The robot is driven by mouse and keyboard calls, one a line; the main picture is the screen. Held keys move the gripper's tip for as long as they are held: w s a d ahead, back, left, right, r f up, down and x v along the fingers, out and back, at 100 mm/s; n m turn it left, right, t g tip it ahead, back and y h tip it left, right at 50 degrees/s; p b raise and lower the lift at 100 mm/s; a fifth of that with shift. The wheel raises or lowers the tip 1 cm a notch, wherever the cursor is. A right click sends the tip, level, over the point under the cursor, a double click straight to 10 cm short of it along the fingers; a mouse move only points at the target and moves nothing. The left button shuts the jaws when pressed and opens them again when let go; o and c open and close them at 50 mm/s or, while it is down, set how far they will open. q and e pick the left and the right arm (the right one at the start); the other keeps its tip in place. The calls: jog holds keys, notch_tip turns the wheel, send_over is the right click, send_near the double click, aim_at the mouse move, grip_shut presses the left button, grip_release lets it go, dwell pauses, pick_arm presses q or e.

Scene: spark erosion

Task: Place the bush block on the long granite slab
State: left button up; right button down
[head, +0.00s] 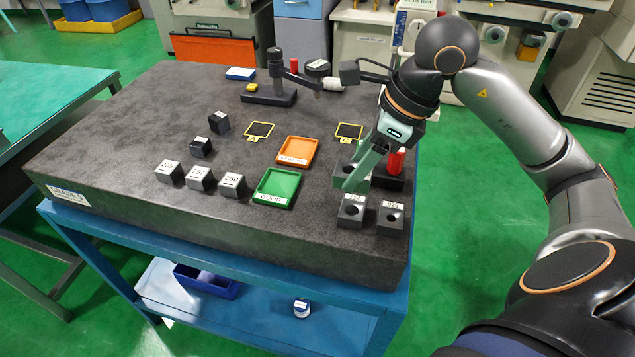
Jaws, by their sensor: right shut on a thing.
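The long granite slab (130,130) is a dark grey speckled surface on a blue stand. My right gripper (352,188) reaches down from the right to the slab's front right part. My left gripper is not in view.
A green tray (277,187), an orange tray (297,151) and several labelled blocks (200,178) lie to the left. The slab's left part is clear.

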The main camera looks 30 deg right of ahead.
send_over(312, 208)
jog(key=s+d, duration=0.1)
jog(key=f, duration=0.5)
jog(key=shift+s+d+f+p, duration=0.1)
jog(key=shift+s+f+p, duration=0.1)
jog(key=shift+f+p, duration=0.2)
jog(key=f, duration=0.3)
jog(key=shift+w+f, duration=0.25)
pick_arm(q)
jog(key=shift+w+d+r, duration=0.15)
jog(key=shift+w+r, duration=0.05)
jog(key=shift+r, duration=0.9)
pick_arm(e)
jog(key=shift+f, duration=0.15)
jog(key=shift+f, duration=0.15)
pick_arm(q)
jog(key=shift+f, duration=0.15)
pick_arm(e)
jog(key=shift+c, duration=1.2)
grip_release()
jog(key=shift+r, duration=0.35)
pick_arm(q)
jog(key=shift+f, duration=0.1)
pick_arm(e)
jog(key=v, duration=1.1)
jog(key=shift+s+r, duration=0.2)
jog(key=shift+r, duration=0.05)
